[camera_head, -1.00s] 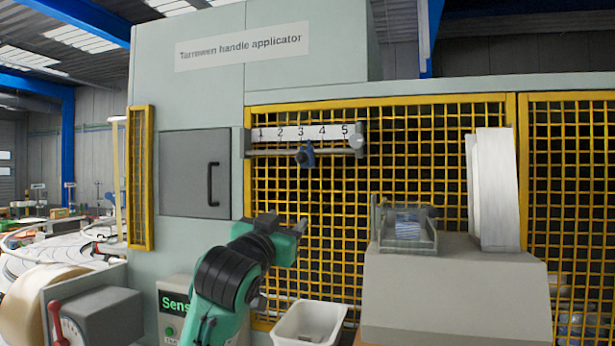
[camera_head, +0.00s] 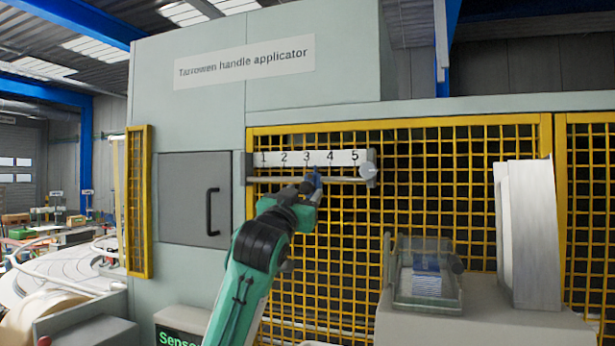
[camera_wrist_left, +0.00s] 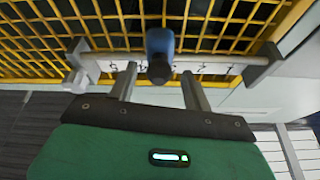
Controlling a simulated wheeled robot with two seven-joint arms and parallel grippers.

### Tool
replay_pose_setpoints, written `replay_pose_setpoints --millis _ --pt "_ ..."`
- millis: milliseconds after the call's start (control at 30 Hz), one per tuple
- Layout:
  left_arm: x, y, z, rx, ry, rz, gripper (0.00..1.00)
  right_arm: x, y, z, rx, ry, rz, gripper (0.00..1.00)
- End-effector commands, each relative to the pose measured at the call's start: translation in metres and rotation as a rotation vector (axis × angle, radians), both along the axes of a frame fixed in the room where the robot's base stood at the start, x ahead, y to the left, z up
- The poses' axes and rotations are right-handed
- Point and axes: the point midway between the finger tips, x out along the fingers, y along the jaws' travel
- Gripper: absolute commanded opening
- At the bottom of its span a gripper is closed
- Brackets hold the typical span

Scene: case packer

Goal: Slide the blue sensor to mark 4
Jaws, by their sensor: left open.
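The blue sensor (camera_head: 317,178) sits on the horizontal rail (camera_head: 345,179) under the number strip (camera_head: 345,157), near mark 3 and partly hidden by my gripper. The wrist view shows the blue sensor (camera_wrist_left: 160,42) from close up, with the strip upside down. My left gripper (camera_head: 312,188) is at the rail, just in front of the sensor. In the wrist view its two fingers (camera_wrist_left: 160,84) are open, one to each side of the sensor, with gaps visible. Mark 4 (camera_head: 330,157) is clear, to the right of the sensor. My right gripper is not in view.
A yellow mesh guard (camera_head: 430,160) lies behind the rail. A clear-walled holder with a blue and white stack (camera_head: 427,278) and a pale upright panel (camera_head: 530,235) stand to the right. A grey door (camera_head: 192,200) is left.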

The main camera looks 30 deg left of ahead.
Motion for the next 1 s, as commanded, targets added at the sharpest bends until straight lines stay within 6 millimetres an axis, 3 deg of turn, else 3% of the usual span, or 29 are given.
replay_pose_setpoints --millis 67,167,500,633,667,900,1000 --pt "0.011 0.002 0.008 0.0 0.002 -0.001 0.5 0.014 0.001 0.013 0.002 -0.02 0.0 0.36" --pt "0.021 0.004 0.011 -0.001 0.002 -0.002 0.5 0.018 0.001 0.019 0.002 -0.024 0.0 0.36" --pt "0.032 0.006 0.013 0.0 0.0 -0.001 0.5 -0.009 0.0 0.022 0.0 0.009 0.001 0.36" --pt "0.032 0.006 0.012 0.0 0.0 -0.001 0.5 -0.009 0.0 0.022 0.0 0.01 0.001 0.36" --pt "0.032 0.006 0.012 0.0 0.0 -0.001 0.48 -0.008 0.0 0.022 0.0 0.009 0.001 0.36" --pt "0.032 0.006 0.013 0.0 0.0 -0.001 0.01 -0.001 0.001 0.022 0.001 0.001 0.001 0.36" --pt "0.032 0.006 0.012 0.0 0.0 -0.001 0.0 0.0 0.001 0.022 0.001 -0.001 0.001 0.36"
